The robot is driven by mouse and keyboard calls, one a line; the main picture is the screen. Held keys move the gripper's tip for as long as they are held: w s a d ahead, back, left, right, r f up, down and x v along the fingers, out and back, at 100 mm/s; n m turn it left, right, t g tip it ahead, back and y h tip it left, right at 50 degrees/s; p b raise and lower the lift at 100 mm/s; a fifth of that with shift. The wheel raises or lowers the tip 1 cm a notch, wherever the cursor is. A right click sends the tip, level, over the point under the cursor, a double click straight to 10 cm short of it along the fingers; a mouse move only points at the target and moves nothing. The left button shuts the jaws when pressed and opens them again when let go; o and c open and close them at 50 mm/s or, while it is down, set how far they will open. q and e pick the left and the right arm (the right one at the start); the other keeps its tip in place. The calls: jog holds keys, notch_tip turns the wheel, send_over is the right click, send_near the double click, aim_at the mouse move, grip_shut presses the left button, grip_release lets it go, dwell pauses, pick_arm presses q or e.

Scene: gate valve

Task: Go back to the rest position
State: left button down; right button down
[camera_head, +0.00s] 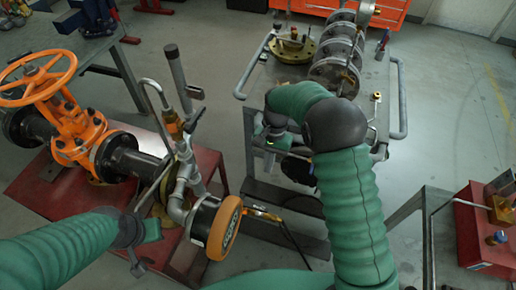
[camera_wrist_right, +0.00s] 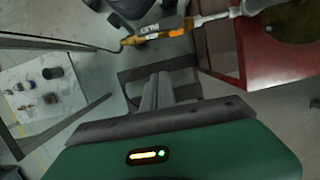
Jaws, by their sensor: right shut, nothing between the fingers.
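My right gripper (camera_head: 268,160) is in the middle of the head view, at the end of my bent green arm, beside a grey metal cart. In the right wrist view its fingers (camera_wrist_right: 155,92) are together with nothing between them. My left arm comes in from the left. Its dark wrist and gripper (camera_head: 138,262) are low in the head view, in front of the red table. Its fingers are too small and unclear to tell their state. The orange gate valve (camera_head: 75,130) with its handwheel stands on the red table (camera_head: 60,205), apart from my right gripper.
A pipe with an orange-rimmed round end (camera_head: 224,228) juts out between my arms. The grey cart (camera_head: 250,75) carries flanged pipe parts (camera_head: 335,72) beyond my right arm. A red box (camera_head: 485,235) stands at the right. Clear floor (camera_head: 450,110) lies at the upper right.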

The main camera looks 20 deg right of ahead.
jog(key=s+d+r+n+t, duration=0.1)
jog(key=s+r+n+t, duration=0.1)
jog(key=s, duration=0.6)
jog(key=s+d+r+n+t+h, duration=0.1)
jog(key=s+d+r+n+t, duration=0.1)
jog(key=s+n, duration=0.3)
jog(key=s+r, duration=0.1)
jog(key=s, duration=0.2)
jog(key=shift+s+d+r+t+h, duration=0.2)
jog(key=shift+t+h, duration=0.1)
jog(key=shift+t, duration=0.1)
